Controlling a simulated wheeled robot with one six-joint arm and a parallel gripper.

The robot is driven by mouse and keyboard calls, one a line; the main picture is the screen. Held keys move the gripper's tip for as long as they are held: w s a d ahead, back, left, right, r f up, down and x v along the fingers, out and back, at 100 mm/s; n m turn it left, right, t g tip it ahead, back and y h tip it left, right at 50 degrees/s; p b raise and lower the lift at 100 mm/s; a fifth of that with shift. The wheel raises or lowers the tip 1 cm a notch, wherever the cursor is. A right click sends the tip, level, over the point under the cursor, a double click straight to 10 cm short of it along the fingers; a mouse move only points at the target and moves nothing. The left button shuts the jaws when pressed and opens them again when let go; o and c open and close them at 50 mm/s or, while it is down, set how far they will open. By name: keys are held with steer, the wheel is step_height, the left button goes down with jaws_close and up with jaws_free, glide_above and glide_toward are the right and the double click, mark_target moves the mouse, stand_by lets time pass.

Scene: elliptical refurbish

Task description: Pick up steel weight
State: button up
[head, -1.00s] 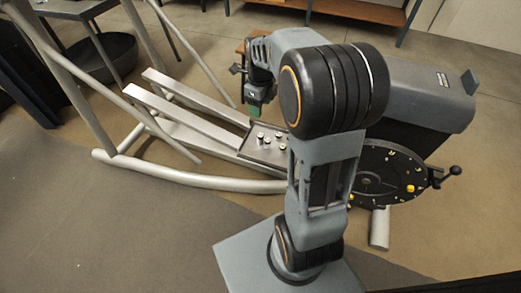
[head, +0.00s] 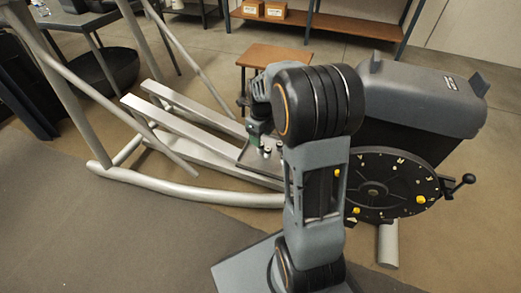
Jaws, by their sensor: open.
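Several small silver steel weights (head: 267,151) stand on a dark flat tray (head: 243,158) at the middle of the elliptical machine. They are small, and some are hidden behind my arm. My gripper (head: 254,143) points down just above the left part of the tray, close to the weights. It is open, but its fingers are small and partly hidden here. I cannot tell whether a weight stands between them.
The elliptical's silver rails (head: 185,120) run to the left, and its dark dial disc (head: 385,185) and grey housing (head: 420,95) stand to the right. A brown stool (head: 275,56) is behind the tray.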

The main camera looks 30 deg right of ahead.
step_height(320, 180, down, 4)
steer(key=shift+f+b, duration=0.15)
steer(key=shift+b, duration=0.95)
steer(key=shift+c, duration=0.4)
jaws_close()
